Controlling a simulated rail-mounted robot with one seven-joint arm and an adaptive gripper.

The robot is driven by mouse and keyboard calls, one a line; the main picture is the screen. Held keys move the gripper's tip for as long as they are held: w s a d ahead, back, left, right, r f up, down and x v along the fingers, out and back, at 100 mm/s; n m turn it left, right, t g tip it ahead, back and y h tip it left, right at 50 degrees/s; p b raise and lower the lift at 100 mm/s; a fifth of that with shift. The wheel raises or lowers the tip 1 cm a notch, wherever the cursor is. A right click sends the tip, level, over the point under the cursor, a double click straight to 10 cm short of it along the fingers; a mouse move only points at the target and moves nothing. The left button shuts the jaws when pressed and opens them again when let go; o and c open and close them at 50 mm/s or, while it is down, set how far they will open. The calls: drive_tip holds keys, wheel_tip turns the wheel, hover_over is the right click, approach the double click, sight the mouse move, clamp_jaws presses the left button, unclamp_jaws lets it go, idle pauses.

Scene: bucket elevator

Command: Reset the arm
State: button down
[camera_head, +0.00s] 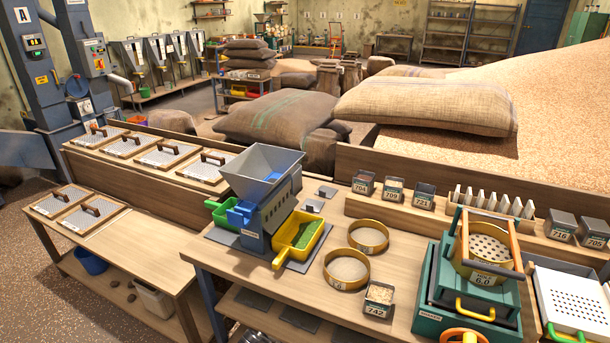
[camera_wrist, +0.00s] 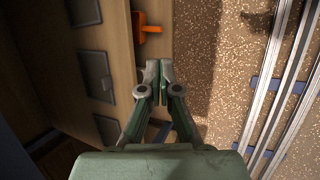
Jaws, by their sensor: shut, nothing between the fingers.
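My gripper (camera_wrist: 159,72) shows in the wrist view, its two fingertips together and nothing between them. It points down past the edge of a wooden bench (camera_wrist: 122,30), over the speckled floor. An orange part with a short arm (camera_wrist: 147,28) sticks out from the bench just beyond the fingertips; it looks apart from them, but the gap is hard to judge. My gripper does not show in the head view.
In the head view, the wooden bench (camera_head: 225,262) carries a grey hopper machine (camera_head: 270,200), round sieves (camera_head: 368,236) and a green shaker (camera_head: 430,310). Sacks (camera_head: 430,103) and a grain heap (camera_head: 560,85) lie behind. Metal rails (camera_wrist: 272,90) run along the floor in the wrist view.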

drive_tip(key=s+d+f+m+g+y, duration=0.2)
drive_tip(key=s+d+f+m+g, duration=0.2)
drive_tip(key=s+d, duration=0.6)
drive_tip(key=s+d+f+m+g+y, duration=0.3)
drive_tip(key=s+d+f+m+g, duration=0.2)
drive_tip(key=s, duration=1.3)
drive_tip(key=d+f+m, duration=0.3)
drive_tip(key=d+f, duration=0.1)
drive_tip(key=d, duration=0.2)
drive_tip(key=shift+s+d+f, duration=0.2)
drive_tip(key=shift+d+f, duration=0.1)
